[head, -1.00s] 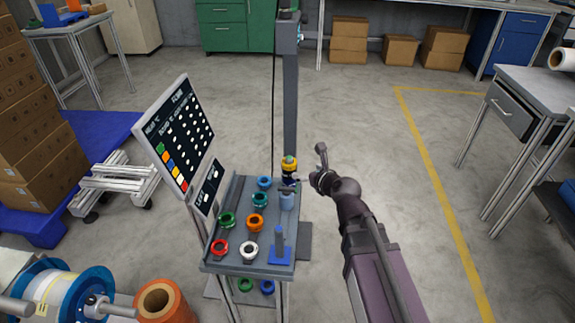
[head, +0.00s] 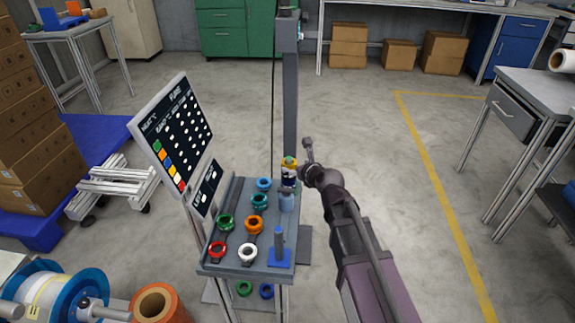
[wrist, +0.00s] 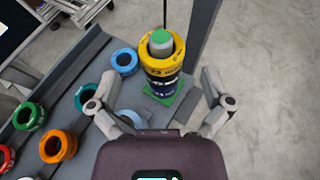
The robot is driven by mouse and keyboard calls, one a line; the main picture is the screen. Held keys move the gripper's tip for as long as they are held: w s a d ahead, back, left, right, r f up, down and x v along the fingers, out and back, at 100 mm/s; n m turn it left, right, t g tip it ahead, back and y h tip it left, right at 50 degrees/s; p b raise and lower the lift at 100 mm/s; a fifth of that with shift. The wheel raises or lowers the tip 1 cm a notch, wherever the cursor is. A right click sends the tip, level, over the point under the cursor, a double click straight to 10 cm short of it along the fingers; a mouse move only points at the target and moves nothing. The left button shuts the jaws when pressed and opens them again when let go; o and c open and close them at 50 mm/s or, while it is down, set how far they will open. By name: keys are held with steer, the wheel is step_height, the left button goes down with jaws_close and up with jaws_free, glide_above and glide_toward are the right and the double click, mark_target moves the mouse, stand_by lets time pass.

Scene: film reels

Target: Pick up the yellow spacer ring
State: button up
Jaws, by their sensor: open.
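The yellow spacer ring (wrist: 160,66) sits at the top of a stack of rings on a green-topped post in the wrist view. Dark blue rings (wrist: 163,86) lie under it. In the head view the yellow ring (head: 289,164) is at the far right corner of the ring table. My gripper (wrist: 161,104) is open, its two fingers spread to the left and right on the near side of the stack. It holds nothing. In the head view my gripper (head: 307,150) is beside the stack, to its right.
The tray table (head: 213,270) holds loose green, orange, red, white and blue rings and a blue post stand (head: 279,250). A sign board (head: 178,135) stands at its left. A grey column (head: 290,110) rises behind the stack. The floor to the right is clear.

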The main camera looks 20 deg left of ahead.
mark_target(291, 163)
steer(key=shift+b+x, duration=1)
steer(key=shift+x, duration=1.6)
steer(key=shift+c, duration=0.2)
steer(key=c, duration=1.1)
